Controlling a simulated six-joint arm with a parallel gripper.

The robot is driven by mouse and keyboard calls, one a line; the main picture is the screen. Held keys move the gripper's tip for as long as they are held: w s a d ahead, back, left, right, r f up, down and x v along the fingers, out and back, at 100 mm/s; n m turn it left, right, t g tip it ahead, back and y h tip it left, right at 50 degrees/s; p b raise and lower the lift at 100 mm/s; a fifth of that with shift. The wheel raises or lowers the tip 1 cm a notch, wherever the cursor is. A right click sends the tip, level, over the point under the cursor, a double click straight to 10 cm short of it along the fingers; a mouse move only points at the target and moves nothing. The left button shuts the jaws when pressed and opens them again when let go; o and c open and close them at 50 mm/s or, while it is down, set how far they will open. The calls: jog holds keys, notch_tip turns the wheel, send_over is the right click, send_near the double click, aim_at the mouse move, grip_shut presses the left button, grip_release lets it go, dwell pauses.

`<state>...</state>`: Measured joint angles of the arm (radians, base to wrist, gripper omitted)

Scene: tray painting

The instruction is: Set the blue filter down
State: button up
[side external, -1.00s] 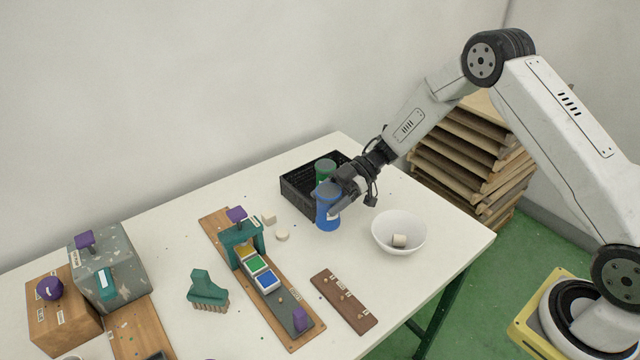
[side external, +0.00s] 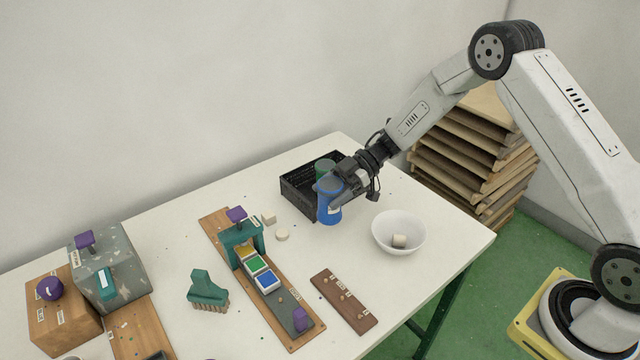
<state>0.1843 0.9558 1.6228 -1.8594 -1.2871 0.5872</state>
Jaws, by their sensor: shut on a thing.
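The blue filter (side external: 328,213) is an upright blue cylinder with a grey-blue top and a pale label low on its side. My gripper (side external: 337,194) is shut on it near its upper part, reaching in from the right. The jaws hide part of its right side. It is just in front of the black crate's right part, and I cannot tell if its base touches the table or hangs slightly above it.
A black crate (side external: 291,190) behind holds a green cylinder (side external: 324,166). A white bowl (side external: 384,240) with a beige piece stands to the right. A wooden board (side external: 214,222) with coloured squares, a labelled brown rack (side external: 343,303) and a green brush (side external: 207,290) lie in front and left.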

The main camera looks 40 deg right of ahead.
jog(key=s+d+m+t+h, duration=0.3)
jog(key=d+m+t+h, duration=0.6)
jog(key=d, duration=0.9)
jog(key=s+d+f+m+t+h, duration=0.1)
jog(key=s+d+m+t+h, duration=0.2)
jog(key=s+d+m+h, duration=0.4)
jog(key=s+d+m, duration=0.3)
jog(key=s+d, duration=0.1)
jog(key=d, duration=0.2)
jog(key=shift+d+f, duration=0.2)
jog(key=shift+f, duration=0.2)
jog(key=shift+s+f, duration=0.1)
jog(key=shift+f, duration=2.1)
jog(key=shift+f, duration=0.1)
jog(key=shift+f, duration=1.7)
jog(key=shift+f, duration=0.1)
